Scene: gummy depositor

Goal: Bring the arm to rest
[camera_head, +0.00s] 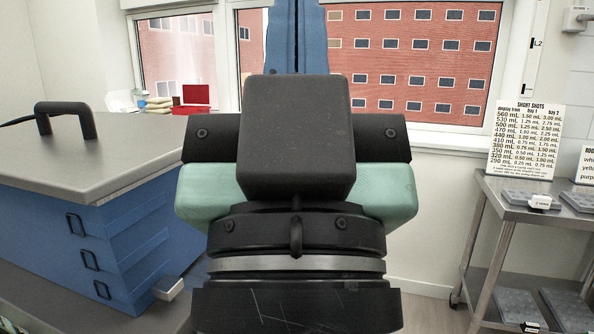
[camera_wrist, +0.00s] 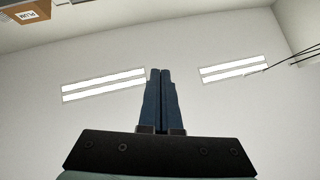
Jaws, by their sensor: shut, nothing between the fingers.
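My gripper points upward in front of the head camera, and its blue fingers (camera_head: 296,38) stand together at the top of that view. In the wrist view the two blue fingers (camera_wrist: 160,100) are closed side by side with nothing between them. My wrist hides the middle of the head view.
A metal cart (camera_head: 530,215) with grey trays and a "SHORT SHOTS" sign (camera_head: 527,140) stands at right. A window is behind. A brown box (camera_wrist: 25,14) shows at the wrist view's upper left.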

